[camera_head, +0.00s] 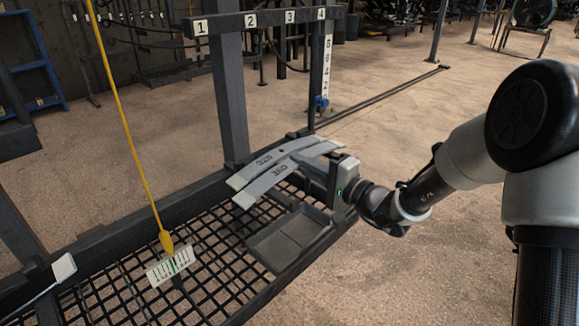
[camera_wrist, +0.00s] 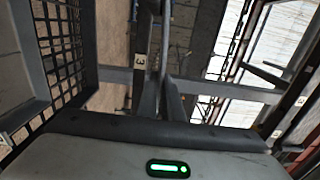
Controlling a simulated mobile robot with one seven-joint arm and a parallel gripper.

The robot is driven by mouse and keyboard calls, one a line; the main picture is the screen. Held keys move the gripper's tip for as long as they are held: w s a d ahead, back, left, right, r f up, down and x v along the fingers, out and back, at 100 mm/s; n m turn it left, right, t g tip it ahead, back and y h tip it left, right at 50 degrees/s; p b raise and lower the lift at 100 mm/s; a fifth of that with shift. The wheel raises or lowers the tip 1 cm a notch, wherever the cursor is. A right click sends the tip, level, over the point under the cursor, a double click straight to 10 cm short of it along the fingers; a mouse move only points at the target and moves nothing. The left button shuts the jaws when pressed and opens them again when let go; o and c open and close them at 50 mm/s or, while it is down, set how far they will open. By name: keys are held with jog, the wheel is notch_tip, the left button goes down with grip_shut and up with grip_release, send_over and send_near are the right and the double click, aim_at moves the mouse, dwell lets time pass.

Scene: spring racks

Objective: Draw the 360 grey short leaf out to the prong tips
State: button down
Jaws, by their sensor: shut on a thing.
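Two curved grey leaves lie close together and partly overlap on the rack beside the mesh shelf in the head view. The nearer leaf (camera_head: 258,186) carries a number that looks like 360, though the small print is hard to read. The farther leaf (camera_head: 249,172) carries another number. My gripper (camera_head: 316,168) comes from the right and is shut on the nearer leaf around its right part. Its fingers and the exact grip are partly hidden. In the wrist view my gripper's body fills the bottom, and the held leaf cannot be clearly made out.
A top bar (camera_head: 267,17) bears labels 1 to 4, with uprights below. A shallow grey tray (camera_head: 290,238) sits on the mesh shelf (camera_head: 215,285) just below my gripper. A yellow pointer (camera_head: 133,145) hangs over a white scale (camera_head: 170,267). Open floor lies behind and right.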

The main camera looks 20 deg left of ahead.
jog(key=b+v, duration=0.1)
jog(key=v, duration=0.5)
jog(key=shift+r, duration=0.2)
dwell(1.0)
jog(key=shift+d, duration=0.1)
